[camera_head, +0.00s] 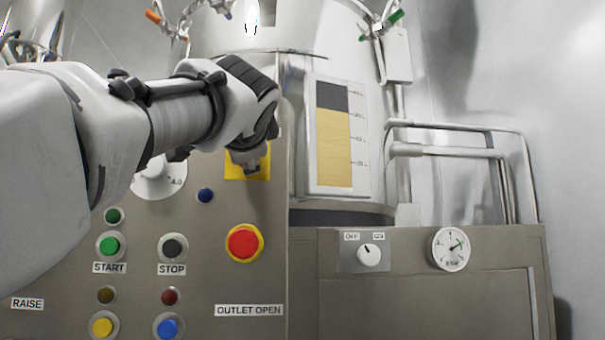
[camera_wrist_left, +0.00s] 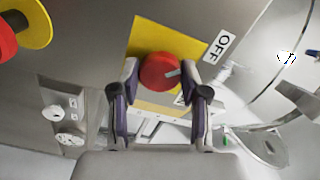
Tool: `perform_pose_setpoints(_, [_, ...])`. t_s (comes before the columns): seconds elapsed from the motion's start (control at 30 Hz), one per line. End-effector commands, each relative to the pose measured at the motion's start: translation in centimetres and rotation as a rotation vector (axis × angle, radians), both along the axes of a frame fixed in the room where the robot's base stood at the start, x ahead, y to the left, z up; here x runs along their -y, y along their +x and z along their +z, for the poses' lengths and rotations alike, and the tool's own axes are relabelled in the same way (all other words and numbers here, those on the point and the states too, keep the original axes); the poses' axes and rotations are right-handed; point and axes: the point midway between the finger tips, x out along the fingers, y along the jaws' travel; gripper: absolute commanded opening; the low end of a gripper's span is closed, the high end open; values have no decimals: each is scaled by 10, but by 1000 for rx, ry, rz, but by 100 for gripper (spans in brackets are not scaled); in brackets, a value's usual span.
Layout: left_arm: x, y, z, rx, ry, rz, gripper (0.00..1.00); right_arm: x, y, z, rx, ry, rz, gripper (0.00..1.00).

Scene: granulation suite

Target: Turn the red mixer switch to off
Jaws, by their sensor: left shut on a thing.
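The red mixer switch (camera_wrist_left: 157,70) is a round red knob with a white pointer mark, on a yellow plate (camera_wrist_left: 148,37) in the left wrist view. An OFF label (camera_wrist_left: 223,46) is at the plate's upper right edge; the pointer mark points right, not straight at it. Another label below the knob is partly hidden by a finger. My left gripper (camera_wrist_left: 160,74) is shut on the knob, one finger at each side. In the head view my left gripper (camera_head: 249,164) covers the knob, and only part of the yellow plate (camera_head: 235,171) shows. My right gripper is not in view.
A red emergency-style button (camera_head: 243,243) is on the panel below the gripper. START (camera_head: 112,246) and STOP (camera_head: 173,247) buttons are lower left. A white OFF/ON knob (camera_head: 368,255) and a gauge (camera_head: 451,249) are on the right cabinet. A sight window (camera_head: 333,140) is right of the gripper.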

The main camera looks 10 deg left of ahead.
Motion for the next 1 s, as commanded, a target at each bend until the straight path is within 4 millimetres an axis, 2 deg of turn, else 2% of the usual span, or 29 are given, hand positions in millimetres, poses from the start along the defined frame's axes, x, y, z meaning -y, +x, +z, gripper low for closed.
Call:
perform_pose_setpoints(0.33, [0,0,1,2,-3,-1,10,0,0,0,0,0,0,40])
perform_pose_setpoints(0.37, [0,0,1,2,-3,-1,56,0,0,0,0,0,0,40])
perform_pose_setpoints(0.4, [0,0,1,2,-3,-1,70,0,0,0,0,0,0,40])
perform_pose_setpoints(1.0, [0,0,0,-11,37,0,70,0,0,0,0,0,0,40])
